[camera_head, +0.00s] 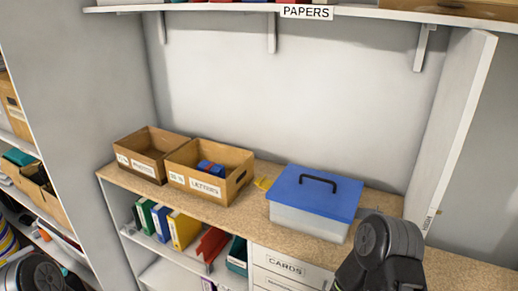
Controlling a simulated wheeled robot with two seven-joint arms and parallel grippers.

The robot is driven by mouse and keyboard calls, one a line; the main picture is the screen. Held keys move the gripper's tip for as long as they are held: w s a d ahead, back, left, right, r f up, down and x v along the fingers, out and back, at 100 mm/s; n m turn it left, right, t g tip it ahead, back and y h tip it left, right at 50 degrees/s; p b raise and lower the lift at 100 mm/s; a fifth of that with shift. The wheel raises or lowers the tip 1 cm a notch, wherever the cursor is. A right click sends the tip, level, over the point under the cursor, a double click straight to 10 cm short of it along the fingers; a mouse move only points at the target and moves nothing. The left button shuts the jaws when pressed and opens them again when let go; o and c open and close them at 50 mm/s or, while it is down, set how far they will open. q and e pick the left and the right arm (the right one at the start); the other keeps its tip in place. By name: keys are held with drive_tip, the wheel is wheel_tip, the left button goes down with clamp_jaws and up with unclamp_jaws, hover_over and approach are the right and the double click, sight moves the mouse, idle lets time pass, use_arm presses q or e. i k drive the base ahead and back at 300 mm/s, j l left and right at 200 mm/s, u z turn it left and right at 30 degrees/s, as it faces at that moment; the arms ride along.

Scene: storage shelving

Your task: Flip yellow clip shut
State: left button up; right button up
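A clear plastic box (308,221) with a blue lid (315,191) and a black handle stands on the speckled counter. The lid rests on the box. The yellow clip (262,183) shows as a small piece at the box's left side, just below the lid's edge. It seems to stick outward, but it is too small to tell its exact angle. The box's right side shows no clip from here. Dark rounded parts of my arms show at the bottom left and bottom right. The fingers of both grippers are out of view.
Two cardboard boxes (148,141), one labelled LETTERS (208,188), stand left of the plastic box. A shelf marked PAPERS (305,12) hangs above. A white upright panel (452,130) stands at the right. Coloured binders (183,229) fill the shelf below.

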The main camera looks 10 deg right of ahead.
sight(263, 183)
drive_tip(key=i+j, duration=1.05)
drive_tip(key=i+z, duration=0.1)
drive_tip(key=z, duration=1.15)
drive_tip(key=k+u, duration=0.45)
drive_tip(key=i+j, duration=0.05)
drive_tip(key=i, duration=0.05)
